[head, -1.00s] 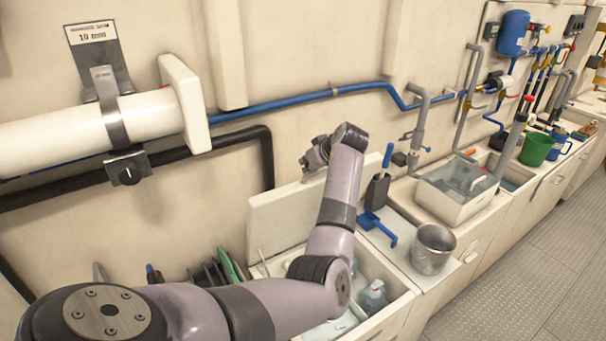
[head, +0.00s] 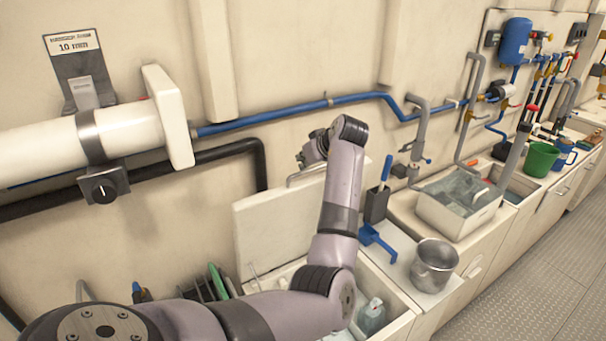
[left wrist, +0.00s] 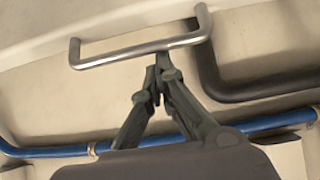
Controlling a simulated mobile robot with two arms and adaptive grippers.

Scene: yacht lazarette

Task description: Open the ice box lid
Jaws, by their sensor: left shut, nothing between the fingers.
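The ice box lid (head: 272,232) is a pale, thick panel standing raised, near upright, at the back of the ice box (head: 398,300). The box is open below it, with a bottle (head: 371,316) inside; my left arm hides part of lid and box. A metal bar handle shows in the left wrist view (left wrist: 140,52) and at the lid's top edge in the head view (head: 303,177). My left gripper (head: 308,150) is shut and empty by that handle. In the left wrist view its fingertips (left wrist: 160,62) are right at the bar; I cannot tell whether they touch it.
A blue pipe (head: 350,99) and a black pipe (head: 225,150) run along the wall behind. Right of the box are a blue scoop (head: 376,240), a metal pot (head: 434,265) and a sink (head: 458,205). The floor at right (head: 545,270) is clear.

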